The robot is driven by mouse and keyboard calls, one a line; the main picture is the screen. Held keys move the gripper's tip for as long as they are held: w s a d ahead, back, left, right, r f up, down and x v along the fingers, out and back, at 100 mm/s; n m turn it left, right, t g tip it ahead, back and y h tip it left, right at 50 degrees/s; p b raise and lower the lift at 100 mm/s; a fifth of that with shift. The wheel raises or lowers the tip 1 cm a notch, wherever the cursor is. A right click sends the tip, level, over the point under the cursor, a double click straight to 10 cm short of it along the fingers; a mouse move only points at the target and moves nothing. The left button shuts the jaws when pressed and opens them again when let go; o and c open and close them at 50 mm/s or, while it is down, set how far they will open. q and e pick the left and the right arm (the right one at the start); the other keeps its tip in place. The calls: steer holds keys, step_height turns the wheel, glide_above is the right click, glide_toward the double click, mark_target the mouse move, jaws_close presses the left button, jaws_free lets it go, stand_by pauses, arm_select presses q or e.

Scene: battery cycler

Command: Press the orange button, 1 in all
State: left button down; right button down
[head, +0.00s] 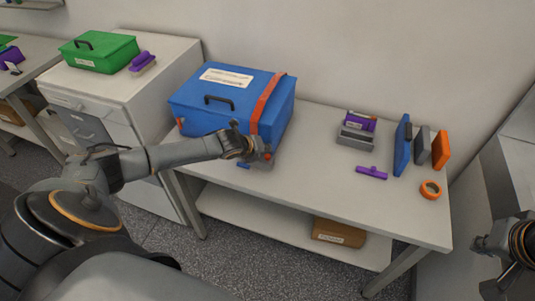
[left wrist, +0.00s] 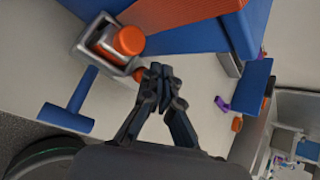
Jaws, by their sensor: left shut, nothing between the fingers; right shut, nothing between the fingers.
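The orange button (left wrist: 129,41) sits in a small grey housing (left wrist: 86,40) in front of the blue box. In the head view the button (head: 268,157) is small and partly hidden by my left arm. My left gripper (left wrist: 161,72) is shut and empty. In the left wrist view its fingertips appear just below and to the right of the button, and I see a gap between them in the picture. In the head view my left gripper (head: 254,152) is beside the housing. My right gripper (head: 484,243) is at the right edge, shut, far from the button.
The blue box (head: 215,98) with an orange strap stands behind the button on the white table (head: 315,190). A blue T-shaped piece (left wrist: 68,115) lies beside the housing. An orange ring (head: 431,189), a purple piece (head: 371,173) and upright panels (head: 402,146) stand right. The table's middle is clear.

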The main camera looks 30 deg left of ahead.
mark_target(266, 157)
arm_select(q)
step_height(266, 157, up, 5)
steer(key=p, duration=0.5)
stand_by(0.4)
stand_by(0.4)
